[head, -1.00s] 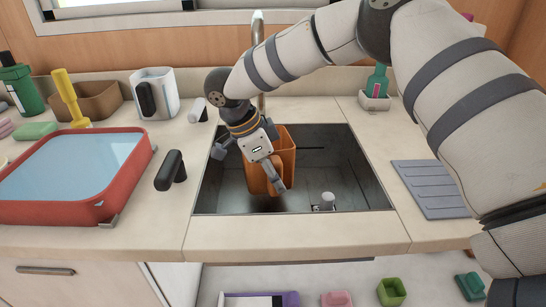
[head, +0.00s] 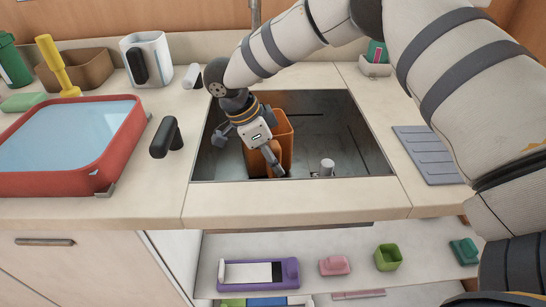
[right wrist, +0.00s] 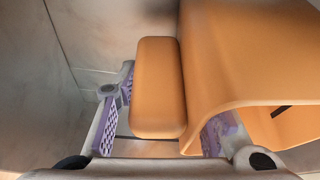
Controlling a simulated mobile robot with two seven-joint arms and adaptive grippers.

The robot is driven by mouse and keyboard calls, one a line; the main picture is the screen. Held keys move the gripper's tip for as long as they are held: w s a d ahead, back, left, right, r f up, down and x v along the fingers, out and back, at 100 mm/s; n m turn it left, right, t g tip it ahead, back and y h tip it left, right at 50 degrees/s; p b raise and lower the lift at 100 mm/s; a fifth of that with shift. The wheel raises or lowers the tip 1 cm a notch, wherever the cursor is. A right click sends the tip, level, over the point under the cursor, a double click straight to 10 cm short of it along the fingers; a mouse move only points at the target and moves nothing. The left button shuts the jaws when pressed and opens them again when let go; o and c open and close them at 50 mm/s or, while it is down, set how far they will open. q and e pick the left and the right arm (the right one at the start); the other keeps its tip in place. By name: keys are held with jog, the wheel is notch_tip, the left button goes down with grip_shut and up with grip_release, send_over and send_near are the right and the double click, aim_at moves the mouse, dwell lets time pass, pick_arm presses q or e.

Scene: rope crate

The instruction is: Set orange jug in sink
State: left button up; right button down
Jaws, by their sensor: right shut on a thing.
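The orange jug (head: 283,136) is inside the dark sink (head: 345,140), at its left half, and looks upright. My right gripper (head: 249,158) reaches down into the sink and is shut on the jug's handle. In the right wrist view the handle (right wrist: 158,88) lies between the purple-padded fingers, with the jug body (right wrist: 250,60) to its right. Whether the jug's base touches the sink floor is hidden. My left gripper is in neither view.
A red tub (head: 75,150) of water stands left of the sink, with a black tap handle (head: 167,138) between them. A white and black jug (head: 146,60) stands behind. A grey mat (head: 428,153) lies on the right counter.

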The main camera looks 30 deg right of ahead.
jog(key=shift+f, duration=0.4)
jog(key=c, duration=1)
grip_release()
jog(key=shift+r, duration=0.1)
jog(key=v, duration=1.1)
jog(key=shift+w+a+r, duration=0.1)
jog(key=shift+a+r, duration=0.05)
jog(key=shift+r, duration=0.25)
